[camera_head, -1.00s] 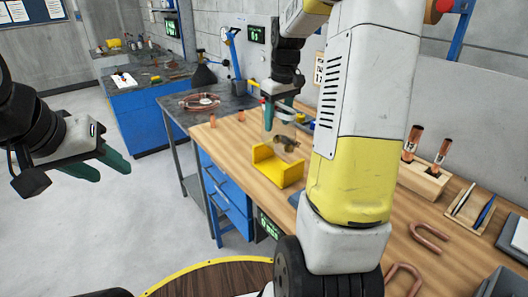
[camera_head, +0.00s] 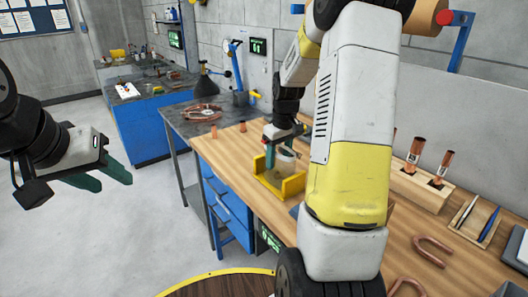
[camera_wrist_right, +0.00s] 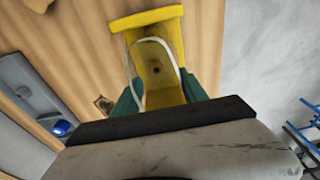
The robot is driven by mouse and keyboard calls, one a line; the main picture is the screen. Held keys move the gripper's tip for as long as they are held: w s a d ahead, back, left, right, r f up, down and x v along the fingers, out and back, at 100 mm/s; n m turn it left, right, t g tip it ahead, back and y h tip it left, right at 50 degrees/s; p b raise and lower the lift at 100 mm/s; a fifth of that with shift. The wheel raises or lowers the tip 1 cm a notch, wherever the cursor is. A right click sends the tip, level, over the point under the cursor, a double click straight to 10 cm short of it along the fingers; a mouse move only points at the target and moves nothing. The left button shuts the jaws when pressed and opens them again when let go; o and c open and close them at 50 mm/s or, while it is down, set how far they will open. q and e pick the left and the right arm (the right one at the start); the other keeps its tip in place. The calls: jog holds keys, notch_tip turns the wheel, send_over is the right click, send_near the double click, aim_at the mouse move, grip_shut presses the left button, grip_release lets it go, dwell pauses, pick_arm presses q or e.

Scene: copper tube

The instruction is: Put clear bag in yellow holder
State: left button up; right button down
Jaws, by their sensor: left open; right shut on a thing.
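The yellow holder (camera_head: 293,187) sits on the wooden workbench, its channel open at the top. It fills the middle of the right wrist view (camera_wrist_right: 147,18). The clear bag (camera_head: 285,157) is see-through with a pale rim, and this rim shows in the right wrist view (camera_wrist_right: 171,54) over the holder's channel. My right gripper (camera_head: 270,156) is shut on the bag, pointing down at the holder. The bag's lower part is between the holder's walls; whether it touches the bottom I cannot tell. My left gripper (camera_head: 110,178) is open and empty over the floor, away from the bench.
My right arm hides part of the bench. A wooden block with copper tubes (camera_head: 424,183) and a tray with pens (camera_head: 474,220) stand to the right. Bent copper tubes (camera_head: 433,246) lie near the front. Two short copper pieces (camera_head: 242,126) stand behind the holder.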

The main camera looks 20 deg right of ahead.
jog(key=c, duration=0.6)
grip_release()
jog(key=shift+f, duration=0.1)
notch_tip(320, 180, up, 11)
jog(key=s, duration=0.1)
jog(key=s+a+r+m+t, duration=0.1)
jog(key=s+a+r, duration=0.1)
jog(key=s+a, duration=0.2)
jog(key=s+a+r+m+t+y, duration=0.1)
jog(key=s+a, duration=0.3)
jog(key=s, duration=0.6)
jog(key=s+a+r+m+t, duration=0.1)
jog(key=s+a+r+t, duration=0.1)
jog(key=s, duration=0.5)
jog(key=shift+s+a+r+t+y, duration=0.15)
jog(key=shift+a+r+t+y, duration=0.05)
jog(key=shift+a+r, duration=0.3)
jog(key=shift+s+a+r+t+y, duration=0.1)
jog(key=shift+a+r+t+y, duration=0.1)
jog(key=shift+a+r, duration=0.3)
jog(key=shift+a+f, duration=0.1)
jog(key=shift+f, duration=0.05)
